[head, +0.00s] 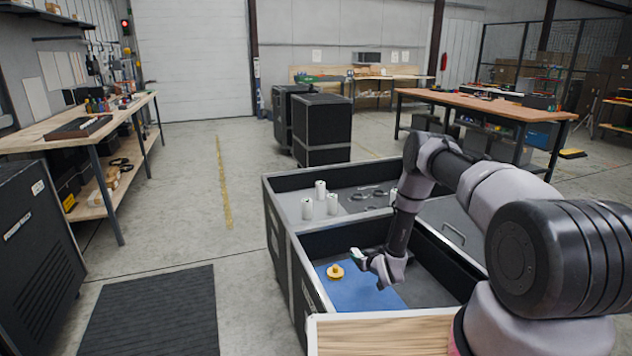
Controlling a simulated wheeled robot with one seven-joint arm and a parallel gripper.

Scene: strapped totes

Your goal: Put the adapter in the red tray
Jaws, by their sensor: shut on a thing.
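My gripper (362,257) reaches down into the near compartment of the black tote (292,262). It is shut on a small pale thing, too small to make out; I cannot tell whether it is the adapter. A round yellow piece with a knob on top (335,272) shows just left of and below my gripper, over the blue sheet (372,296) on the compartment floor. It looks apart from the jaws, and I cannot tell whether it is the adapter. I see no red tray in this view.
The far compartment holds several white cylinders (320,190) and dark rings (379,193). A divider wall stands between the compartments. A wooden surface (380,336) is at the near edge. Workbenches (92,120) stand left and behind. A dark mat (155,312) lies on the open floor.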

